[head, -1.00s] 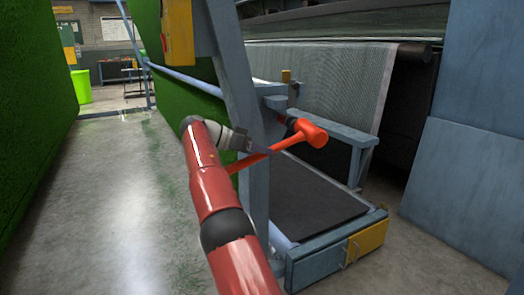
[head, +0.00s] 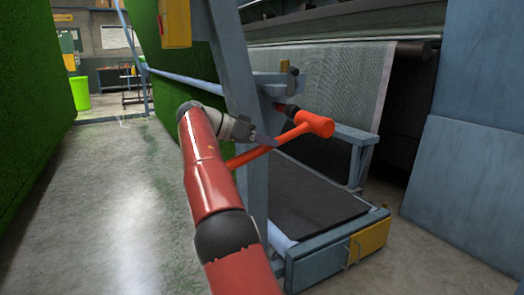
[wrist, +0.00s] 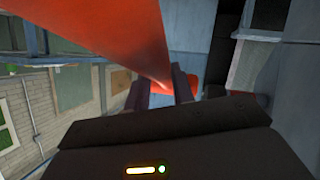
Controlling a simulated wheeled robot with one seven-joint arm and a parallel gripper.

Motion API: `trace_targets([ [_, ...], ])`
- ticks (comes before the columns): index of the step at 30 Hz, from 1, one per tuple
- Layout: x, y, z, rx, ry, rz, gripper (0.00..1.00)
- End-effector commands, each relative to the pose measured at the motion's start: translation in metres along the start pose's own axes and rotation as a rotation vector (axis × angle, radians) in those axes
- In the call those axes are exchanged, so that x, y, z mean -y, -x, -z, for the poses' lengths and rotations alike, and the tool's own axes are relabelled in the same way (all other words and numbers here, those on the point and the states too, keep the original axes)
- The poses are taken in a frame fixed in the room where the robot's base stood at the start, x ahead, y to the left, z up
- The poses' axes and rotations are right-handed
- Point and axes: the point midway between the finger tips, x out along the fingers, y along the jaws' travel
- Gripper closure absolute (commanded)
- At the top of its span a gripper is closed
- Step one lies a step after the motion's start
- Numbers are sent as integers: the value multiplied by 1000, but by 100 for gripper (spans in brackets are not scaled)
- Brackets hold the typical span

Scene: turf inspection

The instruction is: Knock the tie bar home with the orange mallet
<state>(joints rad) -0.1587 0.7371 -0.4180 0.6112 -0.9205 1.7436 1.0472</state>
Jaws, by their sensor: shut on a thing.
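The orange mallet (head: 318,124) is in my gripper (head: 262,140), its head out to the right in front of the blue-grey post. My gripper is shut on the handle (wrist: 112,35), which fills the upper left of the wrist view. The gripper's dark fingertips (wrist: 160,87) show there. A dark bar end with a red part (head: 288,110), possibly the tie bar, sticks out beside the post just above and left of the mallet head. I cannot tell whether they touch. A long blue rail (head: 185,81) runs along the turf behind the post.
The post (head: 240,90) stands close to my arm. A low frame with a dark mat (head: 310,190) and a yellow box (head: 369,240) lies to the right. Blue panels (head: 470,180) stand far right. The floor (head: 120,220) on the left is clear.

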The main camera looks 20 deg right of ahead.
Motion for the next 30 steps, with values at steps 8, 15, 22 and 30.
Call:
trace_targets([
  [8, -24, -5, -8, -4, -7, 0, 100],
  [15, -42, -6, -10, -5, -6, -1, 100],
  [22, -45, -5, -8, -5, -6, -2, 100],
  [30, -45, -5, -8, -4, -6, -2, 100],
])
